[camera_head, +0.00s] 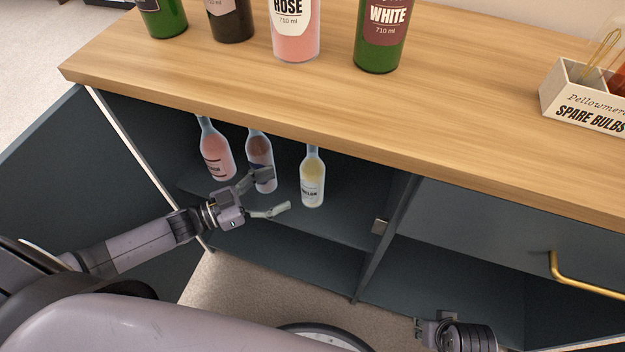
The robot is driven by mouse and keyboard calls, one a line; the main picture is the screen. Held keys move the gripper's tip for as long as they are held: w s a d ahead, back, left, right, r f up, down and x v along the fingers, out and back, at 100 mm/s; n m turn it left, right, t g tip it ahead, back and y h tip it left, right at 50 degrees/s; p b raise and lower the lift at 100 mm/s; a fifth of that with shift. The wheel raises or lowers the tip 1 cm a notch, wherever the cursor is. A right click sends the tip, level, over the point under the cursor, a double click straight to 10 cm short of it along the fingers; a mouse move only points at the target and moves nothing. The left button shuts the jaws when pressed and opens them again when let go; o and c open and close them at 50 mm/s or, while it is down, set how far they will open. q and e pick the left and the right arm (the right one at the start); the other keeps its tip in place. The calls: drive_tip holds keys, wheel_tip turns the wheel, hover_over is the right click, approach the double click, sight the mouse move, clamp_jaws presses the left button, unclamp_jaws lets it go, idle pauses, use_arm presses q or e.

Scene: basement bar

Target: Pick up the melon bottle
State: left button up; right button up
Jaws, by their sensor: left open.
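The melon bottle (312,182) is pale yellow with a clear neck and a white label that seems to read "MELON". It stands upright on the shelf (352,228) inside the open cabinet, rightmost of three bottles. My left gripper (276,191) is open and empty, just left of the melon bottle, its fingers spread and pointing toward it. One finger overlaps the dark-liquid bottle (259,150) in the picture; I cannot tell whether they touch. My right gripper (428,325) is low at the bottom right, far from the bottles, and its jaws are unclear.
A pink bottle (215,152) stands at the shelf's left. The wooden countertop (440,100) overhangs the shelf and holds several larger bottles, including a WHITE bottle (381,35), and a spare bulbs box (588,98). A divider (385,240) bounds the compartment on the right.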

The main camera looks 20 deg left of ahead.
sight(313, 174)
use_arm(q)
drive_tip(key=b+x, duration=0.2)
drive_tip(key=x, duration=0.6)
drive_tip(key=shift+w+b, duration=0.2)
drive_tip(key=shift+b, duration=0.15)
drive_tip(key=shift+w+d, duration=0.35)
drive_tip(key=shift+d, duration=0.1)
drive_tip(key=shift+w+d, duration=0.3)
use_arm(e)
drive_tip(key=v, duration=0.9)
drive_tip(key=shift+w+t, duration=0.3)
drive_tip(key=shift+w, duration=0.05)
use_arm(q)
drive_tip(key=shift+c, duration=0.6)
use_arm(e)
drive_tip(key=shift+d, duration=0.1)
use_arm(q)
clamp_jaws()
drive_tip(key=shift+r, duration=0.1)
